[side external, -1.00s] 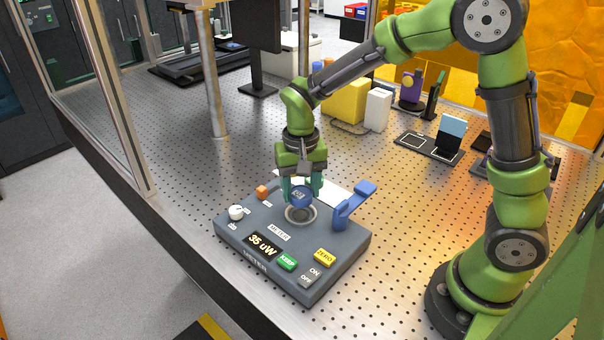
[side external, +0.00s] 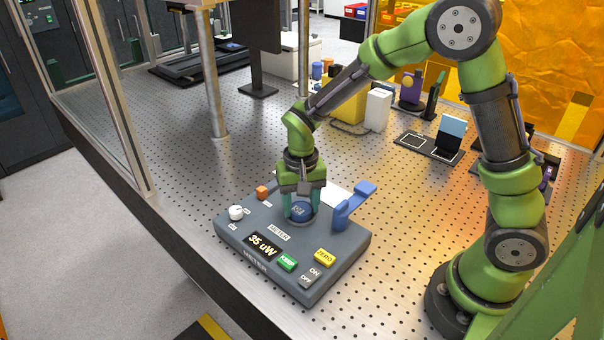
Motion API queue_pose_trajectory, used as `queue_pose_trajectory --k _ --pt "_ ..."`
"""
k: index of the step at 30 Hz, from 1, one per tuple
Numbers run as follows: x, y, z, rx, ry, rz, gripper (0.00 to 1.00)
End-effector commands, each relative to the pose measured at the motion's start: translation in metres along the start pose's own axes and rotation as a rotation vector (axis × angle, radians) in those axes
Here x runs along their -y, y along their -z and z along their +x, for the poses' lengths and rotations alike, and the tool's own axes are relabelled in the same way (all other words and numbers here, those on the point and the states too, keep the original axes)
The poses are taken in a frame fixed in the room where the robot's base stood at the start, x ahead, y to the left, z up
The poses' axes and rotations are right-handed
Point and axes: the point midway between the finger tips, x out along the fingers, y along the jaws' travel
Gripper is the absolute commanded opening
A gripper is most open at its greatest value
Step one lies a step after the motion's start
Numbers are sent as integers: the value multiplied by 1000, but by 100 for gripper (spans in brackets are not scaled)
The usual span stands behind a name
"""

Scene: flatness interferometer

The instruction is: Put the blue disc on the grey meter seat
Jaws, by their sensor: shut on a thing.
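The blue disc (side external: 301,211) is between the fingers of my gripper (side external: 302,208), which is shut on it. The disc is at the round seat on top of the grey meter (side external: 334,251) and covers most of that seat. I cannot tell whether the disc rests fully in the seat. The meter's display (side external: 263,245) reads 35 uW.
A blue lever arm (side external: 354,205) stands up at the meter's right, close to my gripper. The meter top also has a white knob (side external: 236,212), an orange block (side external: 262,192), a green KEEP button (side external: 288,261) and a yellow ZERO button (side external: 325,256). Perforated table surrounds the meter.

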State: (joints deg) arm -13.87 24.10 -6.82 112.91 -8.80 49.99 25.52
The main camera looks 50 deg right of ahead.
Motion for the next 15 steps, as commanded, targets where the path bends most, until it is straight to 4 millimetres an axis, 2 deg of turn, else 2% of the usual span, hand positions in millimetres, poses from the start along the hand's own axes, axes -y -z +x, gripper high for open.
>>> queue_pose_trajectory --k 1,4,5,9,15 --pt "0 -1 12 3 -6 -7 22" --pt "0 -2 12 5 -5 -6 22" --pt "0 -2 12 6 -5 -5 58" --pt "-2 -2 13 7 -9 -7 79" --pt "-4 -1 12 3 -12 -9 79"
